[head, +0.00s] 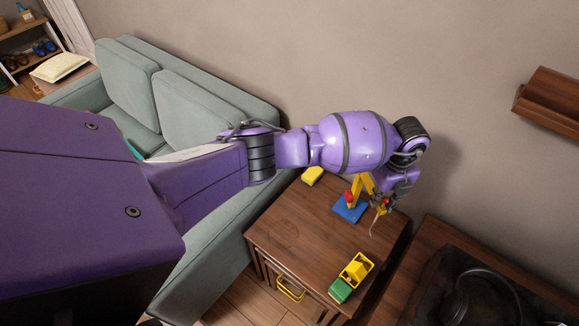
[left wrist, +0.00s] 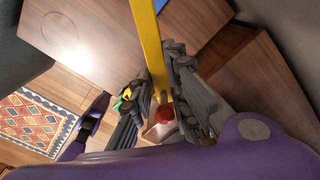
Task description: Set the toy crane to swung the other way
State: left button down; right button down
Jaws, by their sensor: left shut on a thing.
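The toy crane stands on the wooden cabinet top in the head view, with a blue base (head: 345,212), a red part (head: 349,197) and a yellow mast (head: 362,186). My left gripper (head: 382,208) is at the crane's right side, partly hidden by my own wrist. In the left wrist view the crane's yellow boom (left wrist: 149,40) runs between the fingers of my left gripper (left wrist: 155,78), which is shut on it. A red piece (left wrist: 165,113) shows near the boom's lower end. My right gripper is not in view.
A toy truck (head: 352,276) in yellow and green stands near the cabinet's front edge. A yellow block (head: 313,175) lies at the back left. The cabinet top (head: 290,232) is bare between them.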

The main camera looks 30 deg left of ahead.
pick_arm(q)
jog(key=shift+w+r, duration=0.15)
jog(key=shift+r, duration=0.05)
jog(key=c, duration=1.7)
grip_release()
notch_tip(320, 180, up, 12)
jog(key=shift+f, duration=0.1)
